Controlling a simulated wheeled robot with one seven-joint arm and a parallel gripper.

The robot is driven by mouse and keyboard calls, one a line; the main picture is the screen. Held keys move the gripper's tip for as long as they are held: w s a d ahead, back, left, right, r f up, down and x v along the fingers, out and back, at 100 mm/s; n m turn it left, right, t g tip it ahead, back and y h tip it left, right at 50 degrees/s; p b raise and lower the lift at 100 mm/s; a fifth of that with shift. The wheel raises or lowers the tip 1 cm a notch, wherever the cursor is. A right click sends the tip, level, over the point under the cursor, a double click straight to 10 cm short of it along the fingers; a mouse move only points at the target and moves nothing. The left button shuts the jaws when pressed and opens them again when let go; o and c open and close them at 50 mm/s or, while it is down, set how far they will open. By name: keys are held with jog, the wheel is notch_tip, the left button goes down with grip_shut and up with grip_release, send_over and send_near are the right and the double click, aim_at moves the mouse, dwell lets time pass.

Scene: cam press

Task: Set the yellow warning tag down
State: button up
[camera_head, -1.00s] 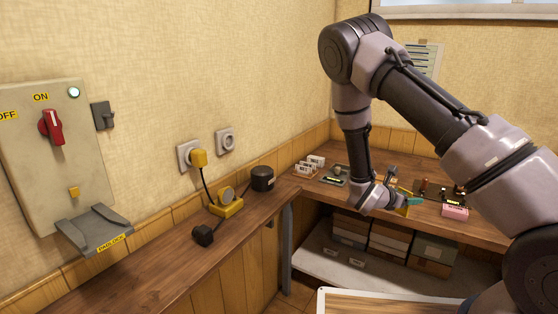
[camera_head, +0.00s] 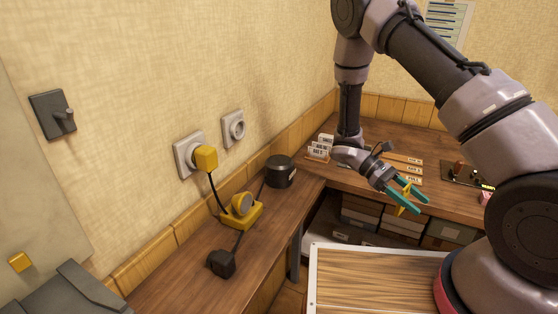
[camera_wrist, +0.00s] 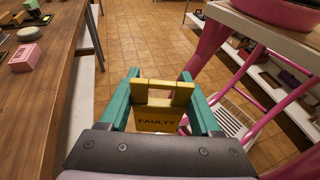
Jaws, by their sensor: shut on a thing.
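The yellow warning tag (camera_wrist: 157,119), marked FAULTY, is between the teal fingers of my gripper (camera_wrist: 159,80) in the wrist view. My gripper is shut on it and holds it clear of any surface. In the head view a small yellow part of the tag (camera_head: 402,201) shows between the fingers of my gripper (camera_head: 421,205), in front of the right-hand bench. Most of the tag is hidden by the fingers there.
A yellow plug (camera_head: 206,158) sits in a wall socket above the left bench (camera_head: 172,291). A yellow device (camera_head: 240,211), a black plug (camera_head: 222,263) and a dark round pot (camera_head: 280,171) stand on that bench. A pink block (camera_wrist: 25,57) lies on a bench in the wrist view.

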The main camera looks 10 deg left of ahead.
jog(key=s+a+m+g+y, duration=0.5)
jog(key=s+a+m+y, duration=0.2)
jog(key=a+m+y, duration=0.4)
jog(key=w+a+r+m+t+y, duration=0.1)
jog(key=a+m+y, duration=0.2)
jog(key=a+y, duration=0.35)
jog(key=w+a+r+m+t+y, duration=0.1)
jog(key=a+r+m+y, duration=0.2)
jog(key=a, duration=0.7)
jog(key=w+a+r+m+t+y, duration=0.55)
jog(key=w+a+m+t, duration=0.25)
jog(key=a, duration=0.2)
jog(key=w+a+r+m+t, duration=0.2)
jog(key=w+r+m+t, duration=0.6)
jog(key=w, duration=0.3)
jog(key=shift+n+t+h, duration=0.3)
jog(key=shift+n+t, duration=0.1)
notch_tip(320, 180, down, 10)
jog(key=shift+s+r, duration=0.1)
jog(key=shift+s, duration=0.05)
jog(key=o, duration=1.5)
jog(key=shift+c, duration=0.2)
